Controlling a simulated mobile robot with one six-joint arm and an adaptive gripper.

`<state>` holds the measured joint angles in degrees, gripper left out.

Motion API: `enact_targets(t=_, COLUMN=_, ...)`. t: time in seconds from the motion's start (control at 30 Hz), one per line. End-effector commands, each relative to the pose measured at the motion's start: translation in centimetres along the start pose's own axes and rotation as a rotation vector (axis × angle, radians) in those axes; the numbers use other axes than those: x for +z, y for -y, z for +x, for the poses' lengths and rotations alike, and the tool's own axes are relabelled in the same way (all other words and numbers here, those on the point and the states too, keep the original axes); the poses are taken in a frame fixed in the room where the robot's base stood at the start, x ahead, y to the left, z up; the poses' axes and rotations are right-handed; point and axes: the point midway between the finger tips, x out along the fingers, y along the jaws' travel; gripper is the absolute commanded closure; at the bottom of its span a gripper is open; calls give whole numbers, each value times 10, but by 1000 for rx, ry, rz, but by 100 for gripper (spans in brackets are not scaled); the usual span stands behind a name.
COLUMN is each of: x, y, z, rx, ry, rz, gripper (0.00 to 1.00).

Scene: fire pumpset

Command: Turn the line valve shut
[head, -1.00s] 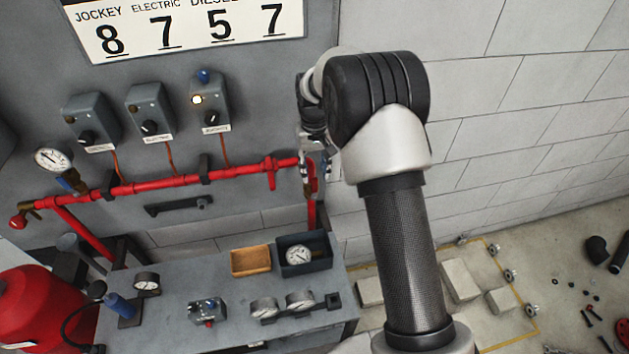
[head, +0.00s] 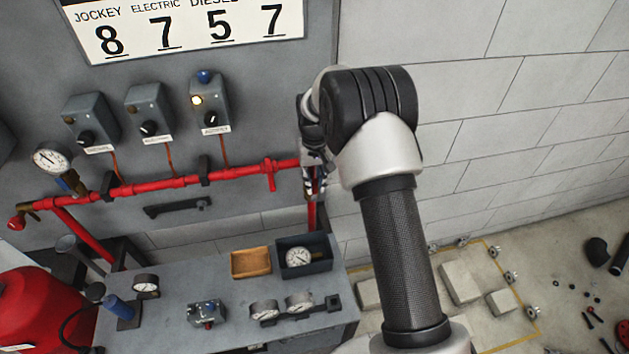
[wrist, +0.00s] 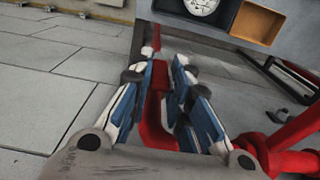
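My gripper (head: 314,190) is at the right end of the red horizontal pipe, above a red upright pipe (head: 312,216). In the wrist view its two blue-and-white fingers (wrist: 165,75) lean in towards each other, one on each side of a red part (wrist: 158,118). I cannot tell whether this part is the line valve's handle or the pipe behind it, nor whether both fingers touch it. The fingers and wrist hide most of the valve in the head view.
The red horizontal pipe (head: 150,185) runs along the grey panel, with a gauge (head: 50,159) at its left. Below stands a grey bench (head: 240,295) with gauges, a wooden tray (head: 251,262) and a dark box (head: 305,266). A block wall is at right.

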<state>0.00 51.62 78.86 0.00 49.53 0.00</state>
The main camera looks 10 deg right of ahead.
Motion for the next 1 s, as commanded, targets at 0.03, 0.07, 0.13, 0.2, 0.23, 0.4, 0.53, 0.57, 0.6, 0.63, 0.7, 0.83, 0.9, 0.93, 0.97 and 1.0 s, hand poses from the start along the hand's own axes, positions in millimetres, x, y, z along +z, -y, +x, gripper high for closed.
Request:
enact_targets(t=0.03, x=0, y=0, z=0, rx=0, ry=0, rz=0, gripper=88)
enact_targets(t=0.07, x=0, y=0, z=0, rx=0, ry=0, rz=0, gripper=90)
enact_targets(t=0.13, x=0, y=0, z=0, rx=0, ry=0, rz=0, gripper=95)
enact_targets(t=0.2, x=0, y=0, z=0, rx=0, ry=0, rz=0, gripper=100)
enact_targets(t=0.23, x=0, y=0, z=0, rx=0, ry=0, rz=0, gripper=100)
enact_targets(t=0.4, x=0, y=0, z=0, rx=0, ry=0, rz=0, gripper=100)
enact_targets(t=0.53, x=0, y=0, z=0, rx=0, ry=0, rz=0, gripper=100)
enact_targets(t=0.57, x=0, y=0, z=0, rx=0, ry=0, rz=0, gripper=100)
enact_targets(t=0.6, x=0, y=0, z=0, rx=0, ry=0, rz=0, gripper=100)
enact_targets(t=0.63, x=0, y=0, z=0, rx=0, ry=0, rz=0, gripper=100)
enact_targets(t=0.7, x=0, y=0, z=0, rx=0, ry=0, rz=0, gripper=100)
enact_targets(t=0.83, x=0, y=0, z=0, rx=0, ry=0, rz=0, gripper=100)
enact_targets(t=0.9, x=0, y=0, z=0, rx=0, ry=0, rz=0, gripper=100)
enact_targets(t=0.93, x=0, y=0, z=0, rx=1, ry=0, rz=0, gripper=100)
enact_targets(t=0.97, x=0, y=1, z=0, rx=4, ry=0, rz=-1, gripper=100)
enact_targets(t=1.0, x=0, y=3, z=0, rx=14, ry=1, rz=-3, gripper=100)
